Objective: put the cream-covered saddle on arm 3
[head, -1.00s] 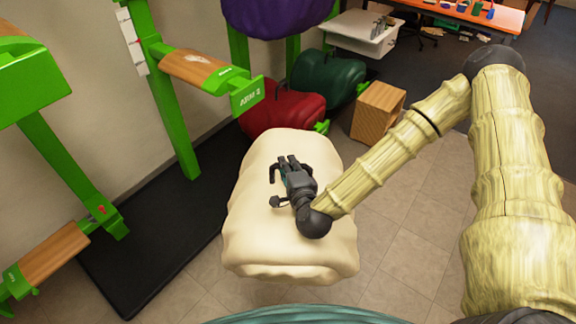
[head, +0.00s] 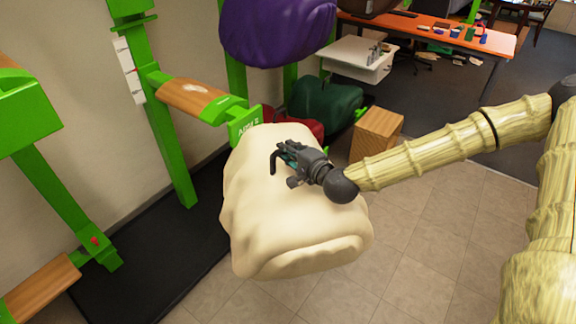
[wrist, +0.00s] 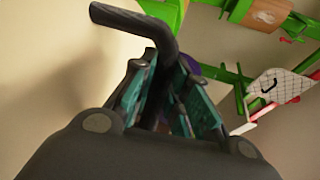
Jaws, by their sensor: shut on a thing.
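The cream-covered saddle (head: 290,230) hangs in front of the rack in the head view, tilted, above the floor. In the wrist view my gripper's fingers (wrist: 165,90) show, with the saddle's cream cover (wrist: 50,70) probably filling the left. A green rack arm with a wooden top (head: 195,98) stands just behind and left of the saddle. Its end plate (head: 244,122) seems to read ARM 2 and is close to the saddle's far edge. I see no readable arm 3 label.
A purple-covered saddle (head: 278,30) sits high on the rack. Red (head: 300,123) and dark green (head: 325,98) saddles are low behind. A wooden box (head: 376,135) and a white trolley (head: 350,60) stand farther back. Lower left is another wooden-topped arm (head: 40,288). Tiled floor (head: 430,240) at right is clear.

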